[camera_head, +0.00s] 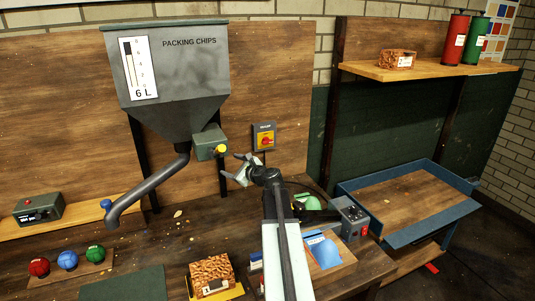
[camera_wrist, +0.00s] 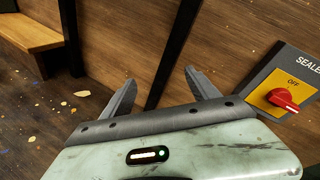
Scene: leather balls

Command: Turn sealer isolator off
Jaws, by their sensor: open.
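The sealer isolator (camera_head: 264,137) is a grey box with a yellow plate and a red rotary knob on the wooden back panel. In the wrist view it sits at the right edge, with the red knob (camera_wrist: 284,99) on the yellow plate below the word OFF. The knob's handle lies roughly sideways, slightly tilted; the plate's right part is cut off, so I cannot tell its setting. My gripper (camera_head: 240,168) is below and left of the isolator, apart from it. In the wrist view my gripper (camera_wrist: 163,90) has its two fingers spread, with nothing between them.
The packing chips hopper (camera_head: 175,75) with its grey spout stands left. A green box with a yellow knob (camera_head: 219,149) is close to my gripper. A dark upright post (camera_wrist: 174,50) is behind the fingers. Bench items include a grey box with a red switch (camera_head: 350,215) and several balls.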

